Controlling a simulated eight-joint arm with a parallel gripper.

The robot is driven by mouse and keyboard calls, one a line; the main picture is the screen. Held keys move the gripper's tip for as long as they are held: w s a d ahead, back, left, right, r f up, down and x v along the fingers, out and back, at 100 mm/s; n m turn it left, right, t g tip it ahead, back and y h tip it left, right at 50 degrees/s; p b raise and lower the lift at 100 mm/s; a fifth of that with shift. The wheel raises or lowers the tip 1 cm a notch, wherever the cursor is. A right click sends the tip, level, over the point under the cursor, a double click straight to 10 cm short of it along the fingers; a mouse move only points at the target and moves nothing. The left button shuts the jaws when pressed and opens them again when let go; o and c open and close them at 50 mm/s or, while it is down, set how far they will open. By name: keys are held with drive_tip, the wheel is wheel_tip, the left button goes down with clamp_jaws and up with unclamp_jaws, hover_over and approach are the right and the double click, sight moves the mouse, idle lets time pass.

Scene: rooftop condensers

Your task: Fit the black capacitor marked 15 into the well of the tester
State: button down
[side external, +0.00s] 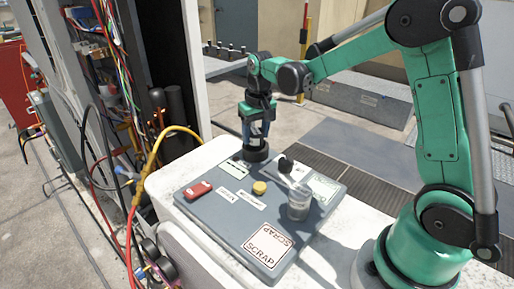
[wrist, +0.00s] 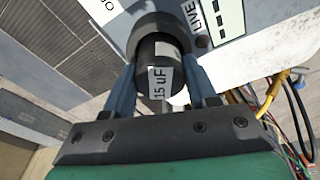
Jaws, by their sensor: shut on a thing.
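The tester is a grey panel (side external: 225,225) lying on a white ledge, with a round dark well (side external: 256,155) near its far edge. The well's thick rim (wrist: 150,27) also shows in the wrist view. My gripper (side external: 257,132) points down over the well and is shut on the black capacitor (wrist: 158,52), whose white label reads 15 uF. Blue fingers flank the capacitor on both sides in the wrist view. The capacitor's far end overlaps the rim; I cannot tell how deep it sits. In the side view the fingers mostly hide it.
A clear-grey cylinder (side external: 299,204) stands on the panel's right side, near the SCRAP square (side external: 267,246). A black knob (side external: 286,165), a yellow button (side external: 259,187) and a red part (side external: 198,190) are also on the panel. An open cabinet with cables (side external: 110,80) stands at left.

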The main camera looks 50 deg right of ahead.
drive_tip(key=shift+f, duration=0.15)
drive_tip(key=shift+c, duration=0.9)
unclamp_jaws()
drive_tip(key=shift+s+a+r, duration=0.1)
drive_tip(key=shift+s+r, duration=0.05)
drive_tip(key=shift+r, duration=1.25)
drive_tip(key=shift+s+r, duration=0.15)
drive_tip(key=shift+r, duration=1.2)
drive_tip(key=s+a+r+n+t, duration=0.1)
drive_tip(key=s+a+n+t, duration=0.2)
drive_tip(key=s+a+t, duration=0.2)
drive_tip(key=s+a, duration=0.3)
drive_tip(key=s, duration=0.3)
drive_tip(key=shift+a+n+t, duration=0.25)
drive_tip(key=shift+n+t, duration=0.15)
